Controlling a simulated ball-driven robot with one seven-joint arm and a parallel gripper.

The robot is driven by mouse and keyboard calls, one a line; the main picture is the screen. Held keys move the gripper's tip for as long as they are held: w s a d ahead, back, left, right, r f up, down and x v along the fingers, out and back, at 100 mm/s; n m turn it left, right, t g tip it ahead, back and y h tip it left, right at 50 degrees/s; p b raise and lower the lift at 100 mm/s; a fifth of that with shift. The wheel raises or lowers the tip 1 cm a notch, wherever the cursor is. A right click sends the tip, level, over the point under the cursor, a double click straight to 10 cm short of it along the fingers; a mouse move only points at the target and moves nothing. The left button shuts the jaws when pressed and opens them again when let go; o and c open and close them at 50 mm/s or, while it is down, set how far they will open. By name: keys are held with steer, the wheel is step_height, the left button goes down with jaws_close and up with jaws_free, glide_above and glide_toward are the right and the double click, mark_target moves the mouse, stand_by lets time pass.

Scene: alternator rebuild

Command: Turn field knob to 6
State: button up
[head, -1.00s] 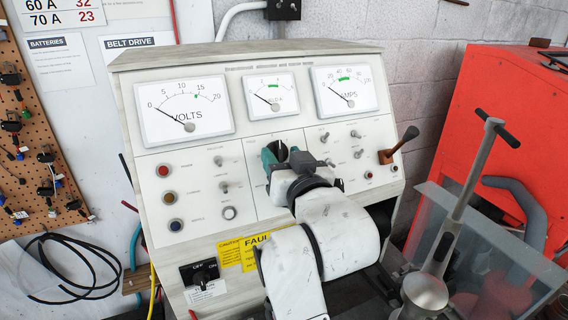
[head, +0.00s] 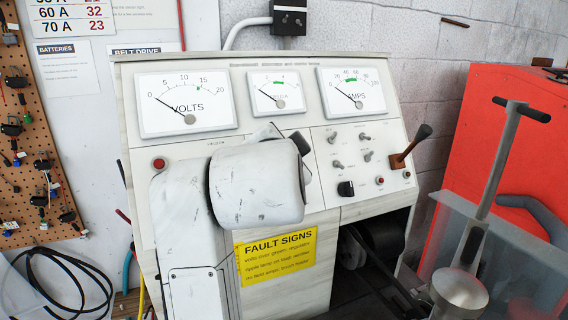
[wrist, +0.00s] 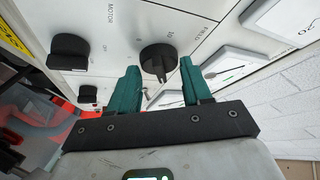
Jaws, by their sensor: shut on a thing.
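The black field knob (wrist: 157,60) shows in the wrist view on the white panel, beside the FIELD lettering and a 10 mark. My gripper (wrist: 160,67) has its two teal fingers on either side of the knob and is shut on it. The knob's grip bar lies between the fingertips, and its exact setting is not readable. In the head view my white arm hides the gripper and the knob. The field meter (head: 275,92) has its needle at the low end.
The motor knob (wrist: 70,51) stands beside the field knob. A yellow fault sign (head: 276,255) hangs below. A metal T-handled tool (head: 484,200) stands at right.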

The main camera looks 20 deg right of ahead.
steer(key=m, duration=0.1)
steer(key=m+g, duration=0.1)
steer(key=m, duration=0.1)
steer(key=m+g, duration=0.1)
steer(key=shift+w+a+r+m+b, duration=0.15)
steer(key=shift+r+m+b, duration=0.1)
steer(key=shift+m+b, duration=0.15)
steer(key=m+g, duration=0.1)
steer(key=m+g+p, duration=0.1)
steer(key=m, duration=0.1)
steer(key=m+g, duration=0.1)
steer(key=m, duration=0.1)
steer(key=shift+w+r+y, duration=0.15)
steer(key=shift+r+y, duration=0.15)
steer(key=m+p, duration=0.1)
steer(key=m+g+y, duration=0.1)
steer(key=m, duration=0.1)
steer(key=m+y+p, duration=0.1)
steer(key=shift+w+d+r+g+p, duration=0.1)
steer(key=shift+d+r+g+p, duration=0.15)
steer(key=shift+d+g+p, duration=0.1)
steer(key=shift+d+f+m+g+y+p, duration=0.15)
steer(key=shift+m+g+y+p, duration=0.2)
steer(key=shift+m+y+p, duration=1.15)
steer(key=shift+m+h+b, duration=0.3)
steer(key=shift+m+b, duration=0.1)
steer(key=shift+m, duration=0.1)
steer(key=o, duration=1)
